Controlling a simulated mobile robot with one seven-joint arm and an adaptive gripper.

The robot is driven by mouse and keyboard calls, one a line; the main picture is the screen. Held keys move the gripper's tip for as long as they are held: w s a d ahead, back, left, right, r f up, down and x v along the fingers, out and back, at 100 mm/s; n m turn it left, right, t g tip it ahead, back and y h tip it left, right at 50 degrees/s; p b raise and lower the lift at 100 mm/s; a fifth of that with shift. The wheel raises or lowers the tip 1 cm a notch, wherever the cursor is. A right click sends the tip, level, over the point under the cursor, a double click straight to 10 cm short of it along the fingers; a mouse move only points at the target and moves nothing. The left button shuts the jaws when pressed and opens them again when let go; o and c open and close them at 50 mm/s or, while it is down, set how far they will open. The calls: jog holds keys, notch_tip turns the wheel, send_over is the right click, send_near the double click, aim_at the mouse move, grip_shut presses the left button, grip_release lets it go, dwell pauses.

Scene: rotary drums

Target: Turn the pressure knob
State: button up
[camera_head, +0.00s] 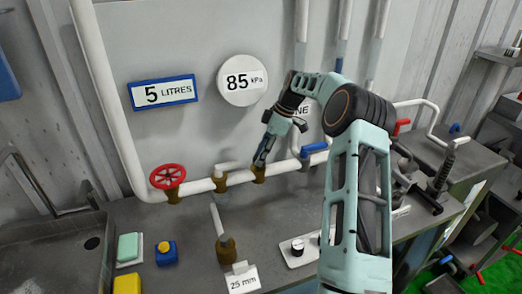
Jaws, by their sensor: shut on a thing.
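My gripper (261,161) points down at the white pipe, below the round 85 kPa sign (243,80). It is shut on the top of a brass valve (258,173) on that pipe. The fingers hide the valve's handle or knob, so its shape and angle cannot be told. A separate small knob (297,246), dark with a white top, stands on a white plate (304,254) on the bench, apart from my gripper. No label reading pressure is legible on either.
Left along the pipe (200,186) are a brass valve with a white lever (220,181) and a red handwheel (167,176). A blue-handled valve (313,148) is to the right. A brass fitting (226,249) with a 25 mm label stands in front. Bare bench lies between.

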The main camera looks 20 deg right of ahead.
jog(key=shift+w+n+g+p, duration=0.15)
jog(key=shift+n+g+p, duration=0.65)
jog(key=shift+n, duration=1.1)
jog(key=o, duration=1.2)
jog(key=shift+c, duration=0.2)
jog(key=v, duration=0.7)
jog(key=shift+d+r, duration=0.2)
jog(key=shift+r, duration=0.05)
